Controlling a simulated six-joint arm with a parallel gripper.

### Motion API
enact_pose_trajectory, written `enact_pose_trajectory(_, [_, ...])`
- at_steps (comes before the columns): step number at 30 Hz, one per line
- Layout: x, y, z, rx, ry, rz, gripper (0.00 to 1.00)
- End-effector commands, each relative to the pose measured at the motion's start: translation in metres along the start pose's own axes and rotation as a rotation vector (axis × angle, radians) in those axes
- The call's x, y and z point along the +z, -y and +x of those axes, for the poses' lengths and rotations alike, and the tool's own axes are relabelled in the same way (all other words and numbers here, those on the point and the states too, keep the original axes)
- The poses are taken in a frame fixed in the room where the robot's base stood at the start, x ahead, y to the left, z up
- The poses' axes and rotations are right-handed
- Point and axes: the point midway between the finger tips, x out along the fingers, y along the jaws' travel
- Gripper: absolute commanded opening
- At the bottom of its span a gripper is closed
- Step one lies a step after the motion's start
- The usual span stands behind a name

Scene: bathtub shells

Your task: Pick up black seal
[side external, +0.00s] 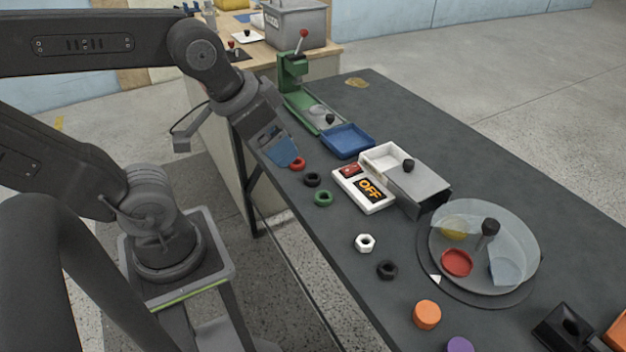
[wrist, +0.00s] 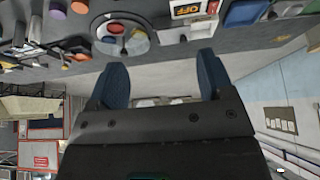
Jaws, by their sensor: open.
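A black ring, taken as the black seal (side external: 312,180), lies flat near the table's left edge in the side external view. It sits between a red ring (side external: 297,163) and a green ring (side external: 323,198). My gripper (side external: 284,155) has blue fingers and hangs at the table's left edge, just up-left of the red ring. It looks empty. In the wrist view my gripper (wrist: 161,62) shows its two fingers wide apart with nothing between them. I cannot make out the black seal in the wrist view.
A white nut (side external: 365,243) and a black nut (side external: 387,270) lie nearer the front. An OFF display box (side external: 376,209), a blue tray (side external: 347,141), a green press (side external: 293,75) and a round clear-covered turntable (side external: 520,235) stand on the dark table. Its far right side is clear.

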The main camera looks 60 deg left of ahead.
Motion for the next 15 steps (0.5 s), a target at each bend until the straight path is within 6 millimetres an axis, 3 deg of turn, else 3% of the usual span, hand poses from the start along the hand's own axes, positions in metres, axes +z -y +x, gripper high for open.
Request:
enact_pose_trajectory(8, [-0.001, 0.001, 0.001, -0.002, 0.003, 0.008, 0.77])
enact_pose_trajectory(11, [-0.009, 0.005, 0.005, -0.010, 0.025, 0.061, 0.77])
enact_pose_trajectory(15, [-0.035, 0.022, 0.024, -0.022, 0.098, 0.253, 0.77])
